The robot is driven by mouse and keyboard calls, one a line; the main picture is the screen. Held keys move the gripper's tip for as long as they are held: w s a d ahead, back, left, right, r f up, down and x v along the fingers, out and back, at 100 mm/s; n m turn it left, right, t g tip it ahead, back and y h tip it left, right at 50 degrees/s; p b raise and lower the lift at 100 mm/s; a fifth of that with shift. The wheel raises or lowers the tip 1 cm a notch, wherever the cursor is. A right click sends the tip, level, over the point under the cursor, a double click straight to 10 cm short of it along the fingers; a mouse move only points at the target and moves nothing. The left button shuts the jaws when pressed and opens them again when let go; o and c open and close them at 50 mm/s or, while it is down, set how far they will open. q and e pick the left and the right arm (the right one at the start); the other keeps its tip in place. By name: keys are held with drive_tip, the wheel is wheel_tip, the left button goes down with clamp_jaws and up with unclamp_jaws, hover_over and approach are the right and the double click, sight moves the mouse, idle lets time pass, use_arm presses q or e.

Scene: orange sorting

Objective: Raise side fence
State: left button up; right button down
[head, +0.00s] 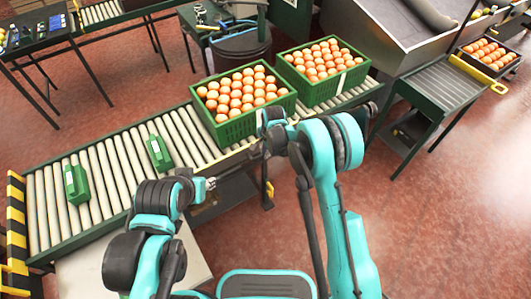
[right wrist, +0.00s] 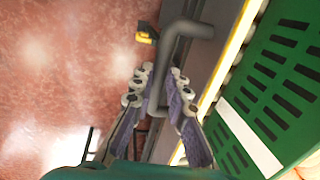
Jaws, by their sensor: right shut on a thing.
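The side fence (right wrist: 180,62) appears as a bent dark grey bar beside the conveyor in the right wrist view. My right gripper (right wrist: 157,98) is shut on it, with a finger on each side of the bar. In the head view my right gripper (head: 268,138) is at the conveyor's near edge, in front of the left orange crate and partly hidden by my arm. My left gripper (head: 208,184) is near the same edge, farther left; its fingers are too small to tell their opening.
Two green crates of oranges, left (head: 236,126) and right (head: 340,88), stand on the roller conveyor (head: 115,165). Two small green blocks (head: 77,184) (head: 158,153) lie on the rollers at left. A side table (head: 440,82) stands at right. Floor is clear at lower right.

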drive_tip(key=c, duration=1.5)
unclamp_jaws()
drive_tip(key=shift+r, duration=0.1)
drive_tip(key=r, duration=0.4)
drive_tip(key=s+d+r, duration=0.1)
drive_tip(key=r, duration=0.7)
drive_tip(key=shift+s+d, duration=0.15)
drive_tip(key=shift+s, duration=0.2)
drive_tip(key=s+d+r+n+t, duration=0.3)
drive_tip(key=s+d+r+n, duration=0.2)
drive_tip(key=s+d+r, duration=0.8)
drive_tip(key=s+d+n+t, duration=0.1)
drive_tip(key=s+n, duration=0.1)
drive_tip(key=s, duration=0.2)
drive_tip(key=s+d+n, duration=0.2)
drive_tip(key=s, duration=0.3)
drive_tip(key=s+d+n+t+h, duration=0.1)
drive_tip(key=s+d+n, duration=0.1)
drive_tip(key=s, duration=0.3)
drive_tip(key=shift+r+t, duration=0.2)
drive_tip(key=shift+t, duration=0.1)
